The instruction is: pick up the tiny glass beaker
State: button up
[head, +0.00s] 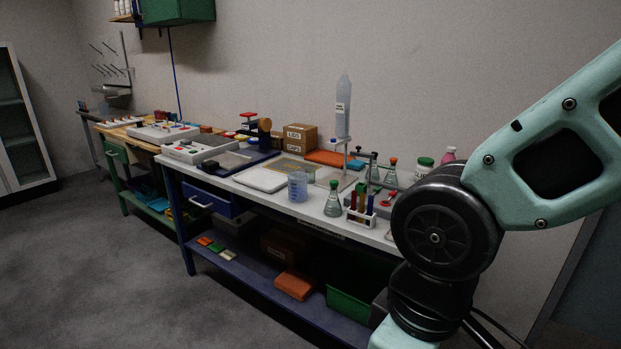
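A clear, bluish beaker-shaped vessel (298,187) stands upright near the front edge of the white-topped bench (258,202). I cannot tell whether it is the tiny glass beaker, and no smaller beaker can be made out clearly. My arm fills the right side of the head view and hides the right end of the bench. My gripper is outside the picture, so its state and its distance from the vessel do not show.
A green-stoppered flask (333,204) and a rack of tubes (361,212) stand right of the vessel. A white tray (262,180) lies to its left. A tall bottle (343,108) is raised behind. Open grey floor (110,270) lies left of the bench.

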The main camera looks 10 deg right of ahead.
aim_at(310, 176)
jog(key=i+l, duration=0.2)
jog(key=i, duration=0.2)
jog(key=i+l, duration=0.2)
jog(key=i, duration=0.25)
jog(key=i+j, duration=0.45)
jog(key=j, duration=0.2)
jog(key=i+j+u, duration=0.1)
jog(key=i+j, duration=0.35)
jog(key=j, duration=0.25)
jog(key=i+j, duration=0.5)
jog(key=j, duration=0.15)
